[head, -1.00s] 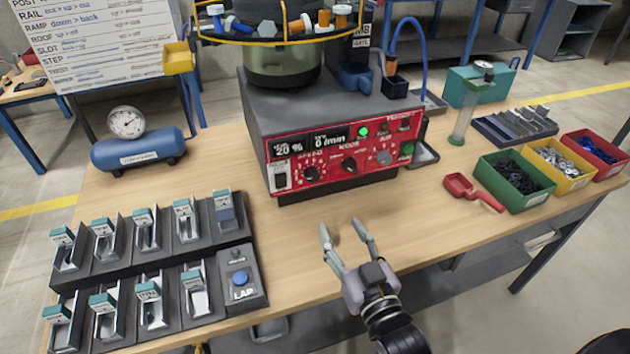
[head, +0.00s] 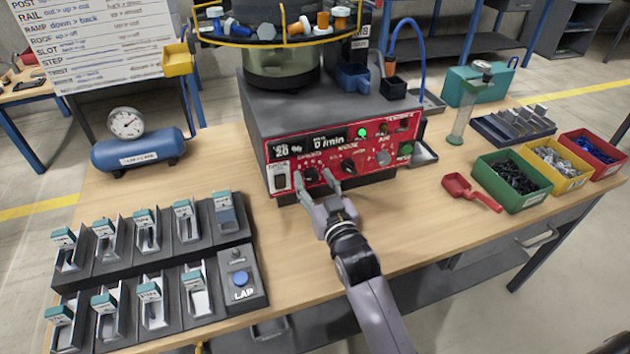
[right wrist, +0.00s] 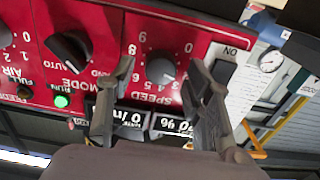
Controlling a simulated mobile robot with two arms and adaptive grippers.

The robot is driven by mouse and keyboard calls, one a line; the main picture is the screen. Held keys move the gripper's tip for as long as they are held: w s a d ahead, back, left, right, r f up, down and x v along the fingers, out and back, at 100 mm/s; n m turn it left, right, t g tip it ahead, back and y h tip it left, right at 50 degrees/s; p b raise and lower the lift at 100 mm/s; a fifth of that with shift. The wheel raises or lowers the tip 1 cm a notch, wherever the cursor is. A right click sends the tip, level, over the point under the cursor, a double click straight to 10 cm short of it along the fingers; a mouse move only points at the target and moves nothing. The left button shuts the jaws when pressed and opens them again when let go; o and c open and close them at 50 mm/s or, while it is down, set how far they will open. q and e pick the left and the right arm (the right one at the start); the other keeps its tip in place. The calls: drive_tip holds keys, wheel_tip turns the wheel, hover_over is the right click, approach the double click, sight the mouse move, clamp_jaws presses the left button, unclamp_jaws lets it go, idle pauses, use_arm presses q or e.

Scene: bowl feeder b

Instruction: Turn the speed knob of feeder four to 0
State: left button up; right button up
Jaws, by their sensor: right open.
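The feeder's red control panel (head: 372,164) is on the front of the grey box on the table. Its display (head: 285,148) reads 20 % beside 0 /min. The speed knob (right wrist: 160,71) shows in the right wrist view as a round knob inside a ring of digits, above the word SPEED. In the head view the speed knob (head: 311,174) is at the panel's lower left. My right gripper (head: 314,182) is open at the panel, one finger on each side of the knob. I cannot tell whether the fingers touch it. My left gripper is not in view.
The black mode knob (right wrist: 70,50) and a lit green run light (right wrist: 61,101) are beside the speed knob. A switch (head: 280,180) is on its other side. Several racked fixtures (head: 150,230) stand at the left, and a red scoop (head: 470,190) lies at the right.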

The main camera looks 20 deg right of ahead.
drive_tip(key=shift+c, duration=0.6)
clamp_jaws()
drive_tip(key=shift+r+n+p, duration=0.15)
drive_tip(key=shift+n+p, duration=0.9)
drive_tip(key=shift+n, duration=0.15)
drive_tip(key=n+p, duration=0.1)
drive_tip(key=n, duration=0.1)
drive_tip(key=shift+n, duration=0.4)
drive_tip(key=n+p, duration=0.1)
drive_tip(key=n, duration=0.2)
drive_tip(key=shift+a, duration=0.1)
drive_tip(key=shift+w+n+p, duration=0.1)
drive_tip(key=shift+n+p, duration=0.4)
drive_tip(key=shift+n, duration=1.3)
drive_tip(key=shift+f, duration=0.2)
